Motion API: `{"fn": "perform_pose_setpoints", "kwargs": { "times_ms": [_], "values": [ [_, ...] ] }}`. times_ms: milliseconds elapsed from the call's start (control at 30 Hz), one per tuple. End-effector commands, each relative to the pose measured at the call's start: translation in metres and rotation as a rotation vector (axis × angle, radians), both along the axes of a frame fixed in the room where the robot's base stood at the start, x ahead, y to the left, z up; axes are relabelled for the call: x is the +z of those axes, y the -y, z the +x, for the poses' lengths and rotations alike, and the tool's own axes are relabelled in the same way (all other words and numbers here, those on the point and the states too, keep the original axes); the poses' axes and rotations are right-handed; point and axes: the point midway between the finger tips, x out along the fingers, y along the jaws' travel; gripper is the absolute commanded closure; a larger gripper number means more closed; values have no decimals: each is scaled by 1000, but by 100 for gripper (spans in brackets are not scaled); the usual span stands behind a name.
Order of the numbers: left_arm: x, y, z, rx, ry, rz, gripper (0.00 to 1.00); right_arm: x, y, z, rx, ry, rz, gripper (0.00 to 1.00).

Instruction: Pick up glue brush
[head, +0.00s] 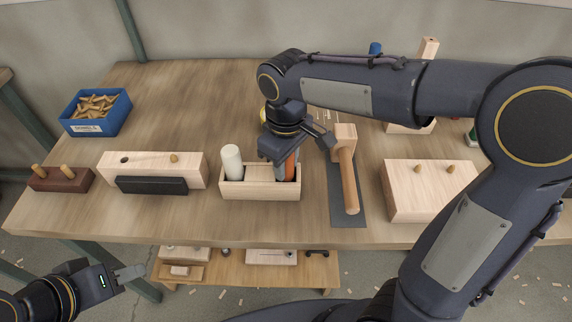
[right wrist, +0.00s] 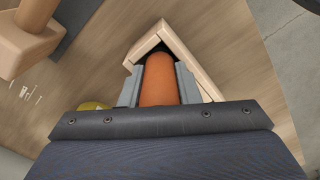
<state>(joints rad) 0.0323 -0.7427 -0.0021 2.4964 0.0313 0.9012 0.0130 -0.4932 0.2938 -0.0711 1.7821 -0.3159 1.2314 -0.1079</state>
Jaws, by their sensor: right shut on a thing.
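The glue brush, seen as an orange handle (head: 291,167), stands in the right part of a small wooden caddy (head: 260,194) near the table's front edge. My right gripper (head: 286,160) comes down from above and is shut on the handle. In the right wrist view, the orange handle (right wrist: 158,82) lies between both grey fingers (right wrist: 158,88), with the caddy's wooden rim (right wrist: 190,55) around it. The brush's lower end is hidden in the caddy. My left gripper (head: 130,273) is low at the left, away from the table; its finger gap is not clear.
A white cylinder (head: 232,162) stands in the caddy's left part. A wooden mallet (head: 347,175) lies on a dark mat just right. A drilled block (head: 150,166) with a black piece is left, a larger pegged block (head: 425,190) right. A blue dowel bin (head: 95,112) sits far left.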

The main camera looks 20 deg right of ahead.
Motion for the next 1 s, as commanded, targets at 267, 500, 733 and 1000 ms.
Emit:
{"fn": "perform_pose_setpoints", "kwargs": {
  "times_ms": [267, 500, 733, 1000],
  "values": [
    [2, 0, 0, 0, 0, 0, 64, 9, 0, 1, 0, 4, 2, 94],
    [8, 0, 0, 0, 0, 0, 64, 56, -1, 1, 0, 5, 3, 94],
    [12, 0, 0, 0, 0, 0, 64, 92, -1, 1, 0, 2, 2, 94],
    [12, 0, 0, 0, 0, 0, 64, 101, 0, 0, 0, 0, 0, 94]
  ]
}}
